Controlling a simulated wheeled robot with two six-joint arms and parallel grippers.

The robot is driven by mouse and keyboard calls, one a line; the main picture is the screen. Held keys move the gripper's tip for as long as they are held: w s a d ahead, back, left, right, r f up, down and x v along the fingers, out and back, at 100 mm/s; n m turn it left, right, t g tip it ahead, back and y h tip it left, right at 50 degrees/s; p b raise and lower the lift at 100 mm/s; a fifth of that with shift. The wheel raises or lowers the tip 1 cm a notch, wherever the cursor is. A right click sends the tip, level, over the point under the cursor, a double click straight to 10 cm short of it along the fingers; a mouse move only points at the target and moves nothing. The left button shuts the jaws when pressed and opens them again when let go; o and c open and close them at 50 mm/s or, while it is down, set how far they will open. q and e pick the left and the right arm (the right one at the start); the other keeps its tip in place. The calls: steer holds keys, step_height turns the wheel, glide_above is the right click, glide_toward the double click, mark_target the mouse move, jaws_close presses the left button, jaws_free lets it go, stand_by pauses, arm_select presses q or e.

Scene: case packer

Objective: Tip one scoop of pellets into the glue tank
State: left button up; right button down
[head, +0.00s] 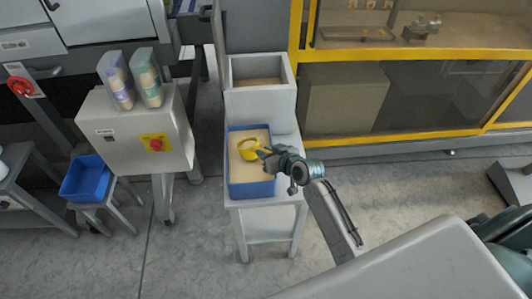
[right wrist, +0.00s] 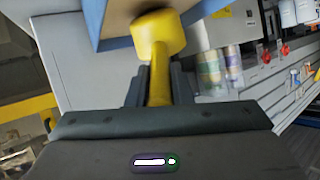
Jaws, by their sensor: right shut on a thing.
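My right gripper (head: 263,153) is shut on the handle of a yellow scoop (head: 247,149). The scoop also shows in the right wrist view (right wrist: 155,38), its handle between the jaws and its bowl beyond them. In the head view the scoop is over the blue bin (head: 233,180) of tan pellets; I cannot tell whether it touches the pellets or what it holds. The grey open-topped tank (head: 261,104), which looks like the glue tank, stands just behind the bin, with a tan surface inside. My left gripper is not in view.
The bin sits on a small grey stand (head: 270,215). To the left is a grey control box (head: 125,128) with a red button and two clear containers on top. A yellow-framed machine (head: 400,138) stands at the right. A smaller blue bin (head: 86,180) is at the left.

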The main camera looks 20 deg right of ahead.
step_height(320, 180, up, 6)
steer(key=p, duration=0.4)
steer(key=shift+f, duration=0.15)
stand_by(0.5)
